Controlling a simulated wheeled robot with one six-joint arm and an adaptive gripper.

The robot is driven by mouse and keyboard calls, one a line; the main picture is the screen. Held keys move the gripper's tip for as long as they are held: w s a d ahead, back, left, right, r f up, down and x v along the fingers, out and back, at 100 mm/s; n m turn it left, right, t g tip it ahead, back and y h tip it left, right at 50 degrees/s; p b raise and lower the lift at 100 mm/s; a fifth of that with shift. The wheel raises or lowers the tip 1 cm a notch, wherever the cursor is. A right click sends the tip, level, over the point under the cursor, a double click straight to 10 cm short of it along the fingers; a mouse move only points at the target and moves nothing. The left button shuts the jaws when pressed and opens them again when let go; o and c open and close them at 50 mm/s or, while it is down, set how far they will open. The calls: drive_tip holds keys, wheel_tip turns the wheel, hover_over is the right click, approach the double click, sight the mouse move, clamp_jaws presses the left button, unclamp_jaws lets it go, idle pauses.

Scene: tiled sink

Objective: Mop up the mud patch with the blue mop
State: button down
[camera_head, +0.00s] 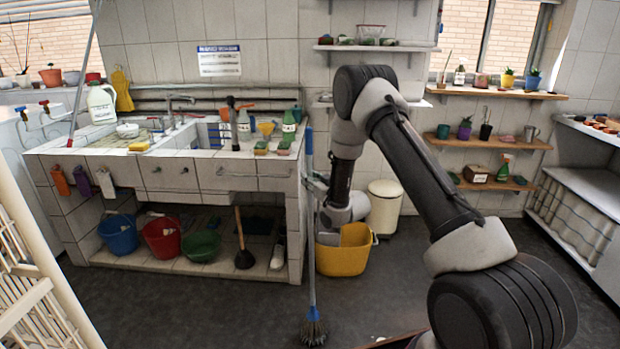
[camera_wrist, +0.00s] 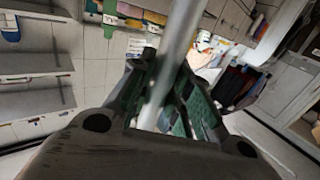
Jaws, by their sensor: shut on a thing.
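My gripper (camera_head: 315,183) is shut on the upper part of the handle. In the wrist view, my gripper's green-padded fingers (camera_wrist: 165,100) lie around the pale handle (camera_wrist: 178,45), which crosses the picture at a slant. I cannot make out the mud patch in either view.
A yellow bucket (camera_head: 343,259) stands just right of the handle, with a cream bin (camera_head: 385,206) behind it. The tiled sink counter (camera_head: 170,176) is to the left, with a plunger (camera_head: 243,245) and coloured basins below. Dark floor (camera_head: 200,305) is open in front.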

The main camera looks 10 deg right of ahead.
drive_tip(key=shift+s+a, duration=1.5)
drive_tip(key=shift+s, duration=3.05)
drive_tip(key=a, duration=0.1)
drive_tip(key=w+a, duration=0.1)
drive_tip(key=a, duration=0.2)
drive_tip(key=shift+w+a+f, duration=0.2)
drive_tip(key=shift+a+f, duration=0.05)
drive_tip(key=shift+a, duration=0.1)
drive_tip(key=shift+w, duration=0.1)
